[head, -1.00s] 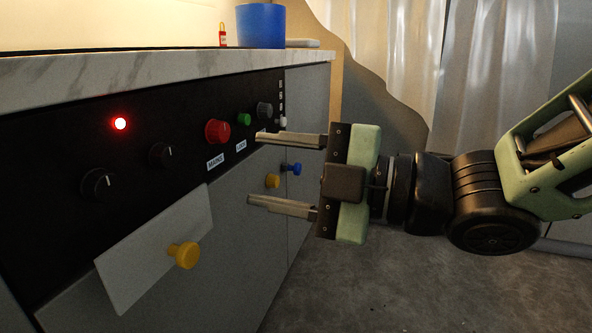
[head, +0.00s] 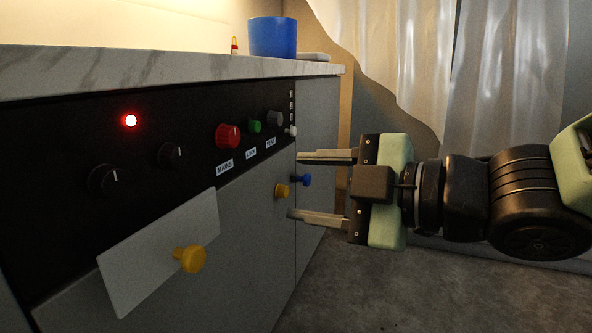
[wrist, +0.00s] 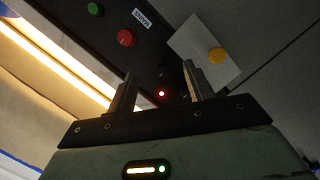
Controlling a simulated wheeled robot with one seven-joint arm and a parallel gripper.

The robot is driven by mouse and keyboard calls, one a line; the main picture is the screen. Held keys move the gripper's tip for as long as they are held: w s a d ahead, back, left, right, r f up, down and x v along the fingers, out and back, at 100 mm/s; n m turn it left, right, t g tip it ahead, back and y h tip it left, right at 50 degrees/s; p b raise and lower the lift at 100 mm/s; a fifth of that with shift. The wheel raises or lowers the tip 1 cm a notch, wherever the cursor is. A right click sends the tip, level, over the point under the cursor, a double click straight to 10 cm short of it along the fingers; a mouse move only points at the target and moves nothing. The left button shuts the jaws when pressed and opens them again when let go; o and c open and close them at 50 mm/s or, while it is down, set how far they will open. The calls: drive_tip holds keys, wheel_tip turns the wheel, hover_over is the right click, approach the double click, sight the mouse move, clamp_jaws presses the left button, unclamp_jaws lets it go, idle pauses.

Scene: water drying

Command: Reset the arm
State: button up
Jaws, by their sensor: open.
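My gripper (head: 322,187) is open and empty in the head view, with its two fingers apart and pointing left. It is in front of the right end of the black control panel (head: 60,150). No touch with the panel or its knobs can be made out. In the wrist view my gripper (wrist: 158,88) shows both fingers spread, with the panel beyond them. My arm reaches in from the right edge of the head view.
The panel carries a lit red lamp (head: 131,121), a red knob (head: 228,136), a green knob (head: 254,126) and dark dials. A white plate with a yellow knob (head: 190,259) is on the cabinet front. A blue pot (head: 272,38) stands on the marble counter (head: 150,72). Floor at lower right is clear.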

drive_tip(key=d+f+m+g+h+p, duration=0.2)
drive_tip(key=d+f+m+h+p, duration=0.3)
drive_tip(key=f+m+h, duration=0.45)
drive_tip(key=s+d+f+m+g+h+p, duration=0.1)
drive_tip(key=s+d+m+g+h, duration=0.15)
drive_tip(key=s, duration=0.45)
drive_tip(key=s+d+f+m+g+h+p, duration=0.1)
drive_tip(key=s+d+f+m+g, duration=0.2)
drive_tip(key=s, duration=0.4)
wheel_tip(320, 180, up, 39)
drive_tip(key=g+p, duration=0.1)
drive_tip(key=p, duration=3.6)
drive_tip(key=shift+w+d, duration=0.35)
drive_tip(key=shift+o, duration=0.3)
